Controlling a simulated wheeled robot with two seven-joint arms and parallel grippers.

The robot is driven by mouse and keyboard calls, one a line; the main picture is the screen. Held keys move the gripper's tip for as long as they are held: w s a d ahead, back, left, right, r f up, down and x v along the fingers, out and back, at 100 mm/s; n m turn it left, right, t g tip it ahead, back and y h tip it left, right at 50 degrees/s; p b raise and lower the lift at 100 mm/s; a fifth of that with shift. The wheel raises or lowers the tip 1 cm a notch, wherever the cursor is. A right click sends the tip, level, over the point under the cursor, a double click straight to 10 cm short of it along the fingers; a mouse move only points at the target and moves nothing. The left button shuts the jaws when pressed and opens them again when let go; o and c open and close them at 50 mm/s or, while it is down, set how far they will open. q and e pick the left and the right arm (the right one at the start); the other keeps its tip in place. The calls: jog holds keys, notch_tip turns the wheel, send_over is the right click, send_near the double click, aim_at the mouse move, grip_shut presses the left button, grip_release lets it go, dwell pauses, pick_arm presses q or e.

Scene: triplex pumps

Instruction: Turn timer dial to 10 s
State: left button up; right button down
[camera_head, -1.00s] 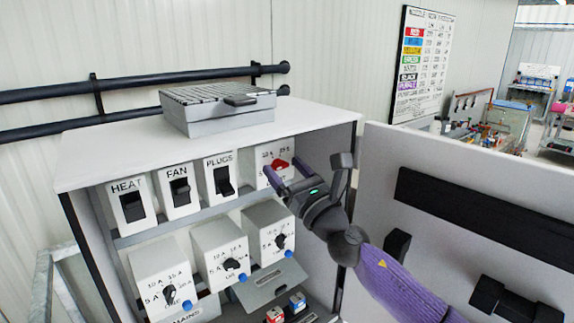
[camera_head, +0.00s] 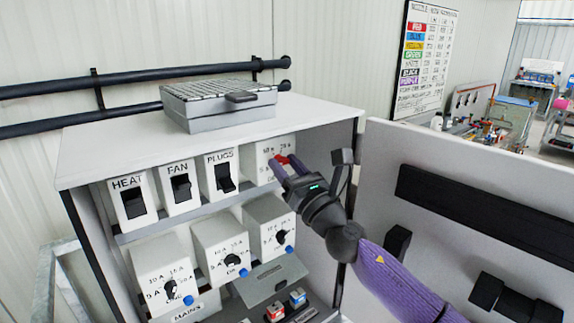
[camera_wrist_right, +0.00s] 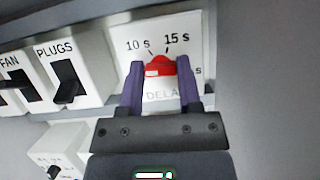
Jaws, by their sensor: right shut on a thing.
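The timer dial is a red knob (camera_wrist_right: 160,67) on a white box (camera_head: 262,153) at the right end of the cabinet's upper row. In the right wrist view its plate shows "10 s" at upper left, "15 s" at upper right and a partly covered "DELAY" below. My right gripper (camera_head: 282,164) is shut on the red knob, with one purple finger on each side, as the right wrist view shows too. The fingers hide much of the knob, and I cannot tell exactly which mark it points to. My left gripper is not in view.
HEAT (camera_head: 131,200), FAN (camera_head: 180,187) and PLUGS (camera_head: 222,178) switches stand left of the timer. Several black-dial boxes sit below. A grey case (camera_head: 219,112) lies on the cabinet top. The open cabinet door (camera_head: 470,190) stands close at the right of my arm.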

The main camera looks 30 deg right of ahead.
jog(key=m+h+p, duration=0.1)
jog(key=m, duration=0.2)
jog(key=m+h+p, duration=0.2)
jog(key=m, duration=0.1)
jog(key=m+g+h+p, duration=0.1)
jog(key=m, duration=0.2)
jog(key=shift+a+r+h+p, duration=0.1)
jog(key=shift+r+h+p, duration=0.15)
jog(key=shift+h+p, duration=0.1)
jog(key=shift+f+m+g+h+p, duration=0.1)
jog(key=shift+m+g+h+p, duration=0.35)
jog(key=shift+m+p, duration=0.8)
jog(key=shift+m+g+h+p, duration=0.4)
jog(key=shift+m+g+p, duration=0.1)
jog(key=shift+m, duration=1.35)
jog(key=shift+c, duration=1.4)
grip_release()
jog(key=shift+s+f, duration=0.1)
jog(key=b+v, duration=0.2)
jog(key=v, duration=0.7)
jog(key=shift+s+a, duration=0.15)
jog(key=shift+s, duration=0.2)
